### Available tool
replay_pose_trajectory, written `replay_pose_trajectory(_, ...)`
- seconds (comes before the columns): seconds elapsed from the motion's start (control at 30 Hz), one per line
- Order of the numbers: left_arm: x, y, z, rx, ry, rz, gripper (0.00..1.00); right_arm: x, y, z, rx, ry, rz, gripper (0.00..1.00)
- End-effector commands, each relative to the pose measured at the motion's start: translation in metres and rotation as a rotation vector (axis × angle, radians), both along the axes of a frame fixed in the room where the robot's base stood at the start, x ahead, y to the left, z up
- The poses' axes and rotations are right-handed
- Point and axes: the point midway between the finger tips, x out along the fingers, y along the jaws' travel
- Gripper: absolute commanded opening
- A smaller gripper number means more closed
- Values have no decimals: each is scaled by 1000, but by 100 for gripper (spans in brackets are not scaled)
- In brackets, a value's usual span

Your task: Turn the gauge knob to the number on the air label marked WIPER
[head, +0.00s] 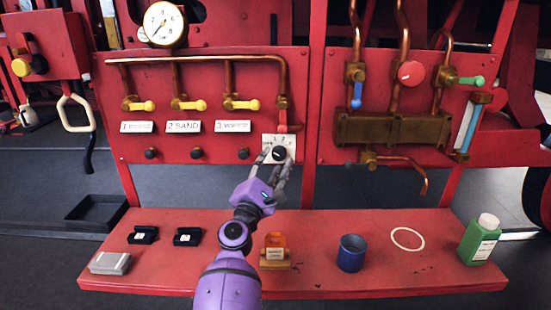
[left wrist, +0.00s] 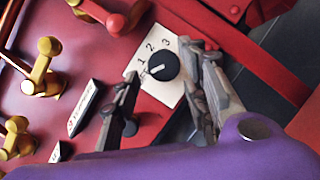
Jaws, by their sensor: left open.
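The gauge knob (head: 279,153) is black and round on a white dial plate (head: 270,141), on the left red panel. In the left wrist view the knob (left wrist: 164,67) has a white mark pointing left, near the plate's small lettering below the 1; the numbers 1, 2 and 3 run around its upper side. My left gripper (head: 275,161) is open, its fingers on either side of the knob; contact cannot be told. Three air labels hang in a row: label 1 (head: 137,127), label 2 reading SAND (head: 183,127) and label 3 (head: 233,126). The words on 1 and 3 are blurred. My right gripper is out of view.
Yellow valve handles (head: 190,105) sit above the labels, and a red handle (head: 283,128) is just above the dial. Below, a red bench (head: 330,284) holds an orange item (head: 275,241), a blue cup (head: 351,253) and a green bottle (head: 480,240).

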Motion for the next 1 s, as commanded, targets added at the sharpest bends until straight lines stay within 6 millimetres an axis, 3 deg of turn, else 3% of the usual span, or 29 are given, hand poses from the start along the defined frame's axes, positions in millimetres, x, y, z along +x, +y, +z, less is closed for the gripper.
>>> replay_pose_trajectory(0.2, 20, -6, 5, 2, -1, 1, 41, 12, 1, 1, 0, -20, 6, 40)
replay_pose_trajectory(0.5, 22, -7, 6, 3, 0, 2, 41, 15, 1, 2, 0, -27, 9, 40)
replay_pose_trajectory(0.8, 22, -6, 8, 2, -2, 2, 2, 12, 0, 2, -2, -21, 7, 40)
replay_pose_trajectory(1.0, 22, -6, 10, 15, -5, 4, 2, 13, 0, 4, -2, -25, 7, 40)
